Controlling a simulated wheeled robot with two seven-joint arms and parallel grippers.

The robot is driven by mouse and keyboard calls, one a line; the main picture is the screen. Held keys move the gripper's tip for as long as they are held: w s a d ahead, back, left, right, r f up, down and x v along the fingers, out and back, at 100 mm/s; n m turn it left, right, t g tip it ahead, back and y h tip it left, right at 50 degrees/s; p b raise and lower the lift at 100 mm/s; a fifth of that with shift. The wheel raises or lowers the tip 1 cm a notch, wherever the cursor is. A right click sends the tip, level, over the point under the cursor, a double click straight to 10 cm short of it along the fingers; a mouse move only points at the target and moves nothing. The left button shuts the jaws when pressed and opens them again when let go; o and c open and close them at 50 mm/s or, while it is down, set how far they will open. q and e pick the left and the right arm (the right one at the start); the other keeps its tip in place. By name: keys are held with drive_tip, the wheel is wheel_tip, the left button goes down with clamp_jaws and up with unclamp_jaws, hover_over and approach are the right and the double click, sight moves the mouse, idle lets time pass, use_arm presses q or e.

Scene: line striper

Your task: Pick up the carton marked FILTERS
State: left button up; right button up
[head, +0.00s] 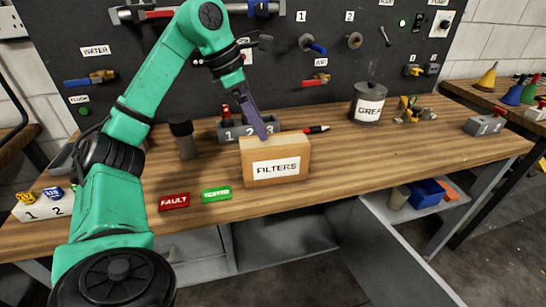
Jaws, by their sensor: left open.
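The carton marked FILTERS (275,160) is a tan box with a white label, standing upright on the wooden bench. My left arm is green and reaches in from the left. Its purple gripper (262,134) points down at the carton's top, near its left part. One finger hides much of the other, and I cannot tell whether the gripper touches the carton. My right gripper is not in view.
A grey block with numbered slots (230,131) stands behind the carton. Red FAULT (174,201) and green TESTED (216,194) tags lie at the front left. A dark cylinder (184,139) stands left, a GREASE can (368,103) right.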

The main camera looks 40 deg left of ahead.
sight(279, 158)
use_arm(q)
drive_tip(key=x, duration=0.4)
drive_tip(key=b+x, duration=0.1)
drive_tip(key=x, duration=0.3)
drive_tip(key=b+x, duration=0.1)
drive_tip(key=x, duration=0.3)
drive_tip(key=shift+s+d, duration=0.1)
drive_tip(key=shift+d, duration=0.15)
drive_tip(key=shift+w+f, duration=0.2)
drive_tip(key=shift+f, duration=0.2)
drive_tip(key=c, duration=0.4)
drive_tip(key=shift+r, duration=0.1)
drive_tip(key=c, duration=1.2)
